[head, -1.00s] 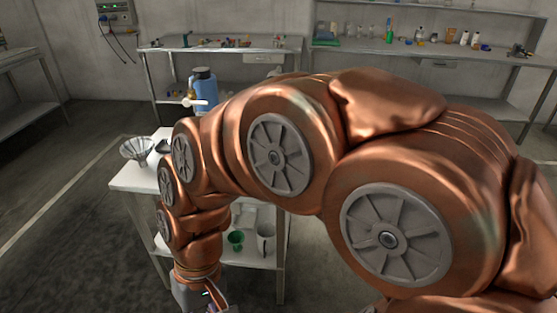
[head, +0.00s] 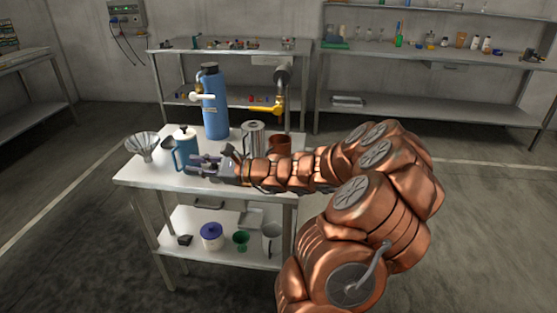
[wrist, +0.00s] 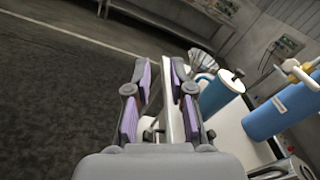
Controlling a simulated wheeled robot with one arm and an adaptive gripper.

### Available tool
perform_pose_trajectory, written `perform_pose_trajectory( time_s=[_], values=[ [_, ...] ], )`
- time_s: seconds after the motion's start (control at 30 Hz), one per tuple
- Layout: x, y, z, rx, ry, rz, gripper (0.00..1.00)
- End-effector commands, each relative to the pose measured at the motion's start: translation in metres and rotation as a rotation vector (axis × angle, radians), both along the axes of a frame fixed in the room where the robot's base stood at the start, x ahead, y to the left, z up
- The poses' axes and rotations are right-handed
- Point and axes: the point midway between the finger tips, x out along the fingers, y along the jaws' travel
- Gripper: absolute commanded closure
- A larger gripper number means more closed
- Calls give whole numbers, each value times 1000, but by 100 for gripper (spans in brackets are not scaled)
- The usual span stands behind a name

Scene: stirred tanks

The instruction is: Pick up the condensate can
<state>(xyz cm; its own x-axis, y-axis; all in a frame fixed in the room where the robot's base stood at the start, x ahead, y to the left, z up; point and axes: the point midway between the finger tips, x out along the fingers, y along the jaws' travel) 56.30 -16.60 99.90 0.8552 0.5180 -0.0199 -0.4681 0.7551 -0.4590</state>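The frames do not label which vessel is the condensate can. A blue can with a pale lid and dark knob (head: 186,148) stands upright on the white-topped table (head: 140,176), its handle toward the left; it also shows in the wrist view (wrist: 224,92). A steel can (head: 253,137) and a brown cup (head: 280,146) stand at the table's right side. My gripper (head: 194,163) reaches in from the right, its fingers just in front of the blue can. In the wrist view my gripper (wrist: 159,68) is open and empty, with the blue can outside the fingers to the right.
A tall blue flask (head: 214,105) stands behind, and a metal funnel (head: 142,147) at the left. A pipe with a yellow valve (head: 268,106) is at the back right. The lower shelf holds a purple-lidded pot (head: 211,235), a green cup (head: 240,240) and a grey mug (head: 271,238).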

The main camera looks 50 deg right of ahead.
Motion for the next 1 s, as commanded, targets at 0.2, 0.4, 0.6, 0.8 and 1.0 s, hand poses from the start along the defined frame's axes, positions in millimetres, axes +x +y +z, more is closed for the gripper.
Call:
perform_pose_trajectory(
  time_s=[0.2, 0.4, 0.6, 0.8, 1.0],
  values=[
    [-15, -159, -65, 288, 54, -389, 78],
    [-46, -240, -109, 440, 80, -599, 78],
    [-53, -261, -121, 481, 87, -655, 78],
    [-36, -261, -120, 480, 86, -650, 78],
    [-24, -262, -119, 479, 88, -648, 78]
  ],
)
